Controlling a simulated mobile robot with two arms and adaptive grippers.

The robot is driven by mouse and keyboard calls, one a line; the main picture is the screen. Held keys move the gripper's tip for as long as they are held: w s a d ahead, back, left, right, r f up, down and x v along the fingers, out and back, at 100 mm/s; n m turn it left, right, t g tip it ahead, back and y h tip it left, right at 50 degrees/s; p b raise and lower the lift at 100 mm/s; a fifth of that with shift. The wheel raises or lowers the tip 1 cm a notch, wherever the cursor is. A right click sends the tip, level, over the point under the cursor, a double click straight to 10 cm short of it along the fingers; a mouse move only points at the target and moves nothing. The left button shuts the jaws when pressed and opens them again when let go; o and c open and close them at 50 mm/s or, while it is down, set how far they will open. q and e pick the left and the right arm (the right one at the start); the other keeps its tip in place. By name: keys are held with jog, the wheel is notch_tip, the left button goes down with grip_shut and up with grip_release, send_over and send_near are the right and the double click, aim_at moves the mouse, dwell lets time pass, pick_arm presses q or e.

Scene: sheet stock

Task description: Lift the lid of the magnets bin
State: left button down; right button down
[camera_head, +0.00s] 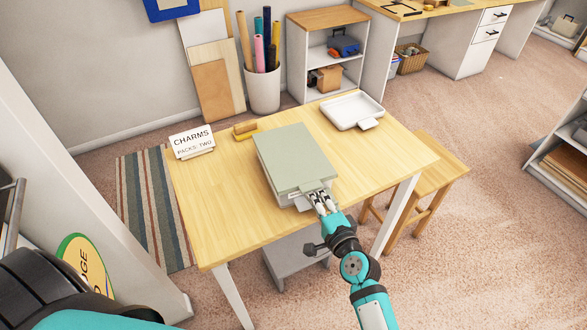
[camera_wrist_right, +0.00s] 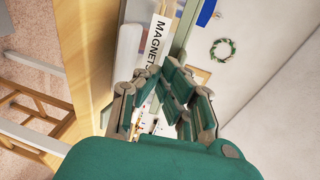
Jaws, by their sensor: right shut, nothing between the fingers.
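The magnets bin (camera_head: 287,201) stands on the wooden table, its grey-green lid (camera_head: 293,156) lying flat over it in the head view. In the right wrist view, the bin's white label (camera_wrist_right: 158,38) reads MAGNETS in part, beside the green lid edge (camera_wrist_right: 187,28). My right gripper (camera_head: 321,196) is at the lid's near edge, its fingers shut with nothing between them. In the right wrist view, the fingers (camera_wrist_right: 178,88) hide part of the bin's front. I cannot tell whether they touch the lid. My left gripper is out of view.
A wooden stool (camera_head: 432,178) stands at the table's right. The tabletop left of the bin is clear.

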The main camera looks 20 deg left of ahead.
jog(key=shift+r+p, duration=0.55)
jog(key=shift+r, duration=0.2)
